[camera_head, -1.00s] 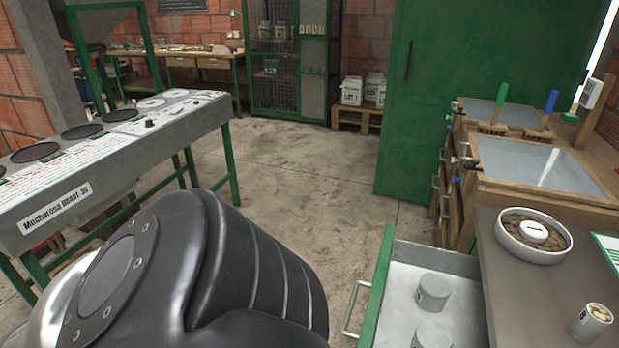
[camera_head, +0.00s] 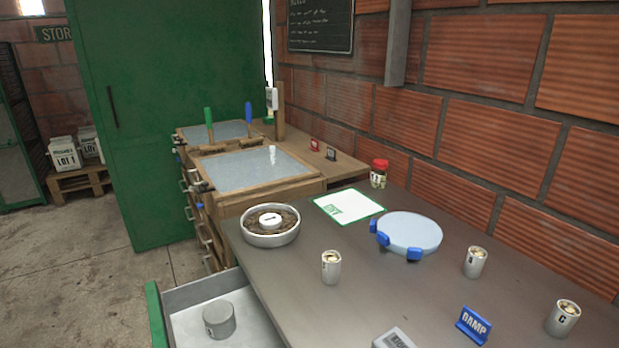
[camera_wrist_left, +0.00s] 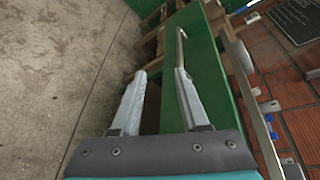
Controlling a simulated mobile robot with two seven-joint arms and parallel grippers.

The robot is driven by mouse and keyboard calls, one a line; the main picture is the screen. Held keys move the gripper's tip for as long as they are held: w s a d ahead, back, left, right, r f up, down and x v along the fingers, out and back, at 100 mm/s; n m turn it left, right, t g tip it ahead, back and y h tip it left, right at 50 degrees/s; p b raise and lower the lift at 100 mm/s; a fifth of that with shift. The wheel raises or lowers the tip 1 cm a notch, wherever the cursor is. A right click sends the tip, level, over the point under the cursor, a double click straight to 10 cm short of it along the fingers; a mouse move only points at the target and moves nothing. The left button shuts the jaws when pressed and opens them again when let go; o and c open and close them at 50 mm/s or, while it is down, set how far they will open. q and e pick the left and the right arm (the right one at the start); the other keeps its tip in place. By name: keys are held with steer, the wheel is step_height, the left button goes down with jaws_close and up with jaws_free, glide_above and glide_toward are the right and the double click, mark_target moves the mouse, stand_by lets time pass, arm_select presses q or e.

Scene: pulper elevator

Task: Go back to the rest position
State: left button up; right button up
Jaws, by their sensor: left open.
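My left gripper (camera_wrist_left: 160,100) shows in the left wrist view with its two fingers apart and nothing between them. Ahead of it is the green drawer front (camera_wrist_left: 205,75) with a metal bar handle (camera_wrist_left: 181,48). The handle runs up from near the right finger's tip; I cannot tell whether they touch. In the head view the green-fronted drawer (camera_head: 157,318) stands pulled out, with a grey cylinder (camera_head: 219,319) inside. Neither gripper shows in the head view.
The grey worktop (camera_head: 300,310) holds a bowl of beans (camera_head: 270,236), several small cups, a blue-footed round plate (camera_head: 410,235), a white-green card (camera_head: 347,206) and a DAMP sign (camera_head: 473,325). Wooden sink cabinets (camera_head: 262,195) stand behind. Open floor (camera_head: 80,260) lies to the left.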

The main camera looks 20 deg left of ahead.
arm_select(q)
steer(key=s+f+n+g+h, duration=0.1)
steer(key=s+f+n+g, duration=0.25)
steer(key=f, duration=0.55)
steer(key=s+f+n+g+h, duration=0.1)
steer(key=s+f+n+g, duration=0.3)
steer(key=f, duration=0.6)
steer(key=d+f+n+g+h, duration=0.1)
steer(key=d+f+n+h, duration=0.2)
steer(key=d, duration=0.5)
steer(key=s+d+f+n+g+h, duration=0.1)
steer(key=d+f+n+g+h, duration=0.1)
steer(key=d+f, duration=0.6)
steer(key=n+h, duration=0.1)
steer(key=n, duration=0.1)
steer(key=shift+s+d+n, duration=0.15)
steer(key=shift+n, duration=0.2)
